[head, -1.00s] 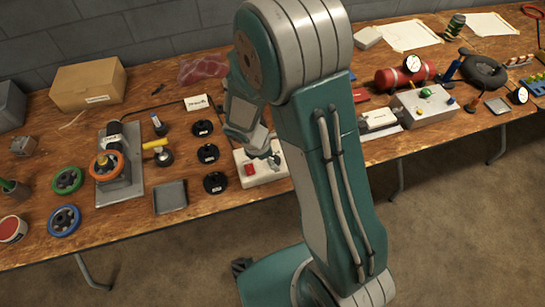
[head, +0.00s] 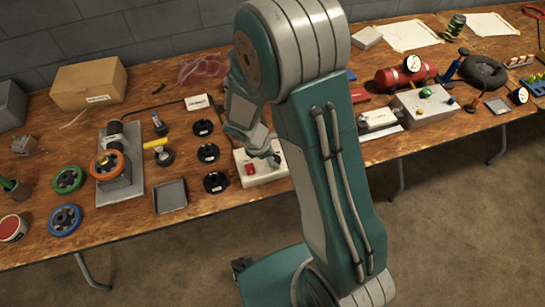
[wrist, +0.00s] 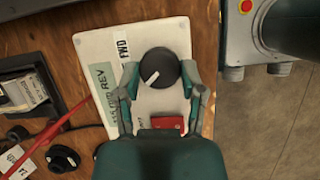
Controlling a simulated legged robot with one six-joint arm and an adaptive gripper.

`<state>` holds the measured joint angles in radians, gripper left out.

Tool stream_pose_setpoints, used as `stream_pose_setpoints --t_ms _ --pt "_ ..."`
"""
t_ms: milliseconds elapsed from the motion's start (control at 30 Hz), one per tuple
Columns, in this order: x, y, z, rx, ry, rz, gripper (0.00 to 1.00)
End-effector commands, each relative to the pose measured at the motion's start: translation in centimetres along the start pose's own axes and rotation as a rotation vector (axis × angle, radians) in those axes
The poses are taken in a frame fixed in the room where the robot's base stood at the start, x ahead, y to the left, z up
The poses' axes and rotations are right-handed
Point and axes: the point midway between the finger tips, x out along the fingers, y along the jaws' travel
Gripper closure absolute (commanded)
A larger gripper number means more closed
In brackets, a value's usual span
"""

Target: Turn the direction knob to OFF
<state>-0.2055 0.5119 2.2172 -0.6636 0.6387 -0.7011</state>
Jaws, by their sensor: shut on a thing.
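The direction knob (wrist: 160,67) is round and black on a white control box (wrist: 92,44). Its white pointer line points to the lower left in the wrist view. A FWD label (wrist: 123,42) is at the box's upper left edge and a REV label (wrist: 103,75) lies left of the knob. Other lettering is partly hidden by my finger. My gripper (wrist: 161,86) is shut on the knob, one finger on each side. In the head view my gripper (head: 273,160) is over the white box (head: 262,180), and my arm hides the knob.
A red button (wrist: 167,123) sits on the box close below the knob, by my gripper's palm. A red cable (wrist: 50,132) runs left of the box. Black round parts (head: 208,152) lie left of the box, and a grey box with a green knob (head: 424,101) is farther right.

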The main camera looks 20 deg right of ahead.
Motion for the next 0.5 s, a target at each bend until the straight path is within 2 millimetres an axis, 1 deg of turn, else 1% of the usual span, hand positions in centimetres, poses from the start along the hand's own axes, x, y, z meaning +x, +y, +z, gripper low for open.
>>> stream_pose_setpoints --t_ms 500 --pt "0.10 0.31 0.00 0.376 0.002 -0.155 0.96"
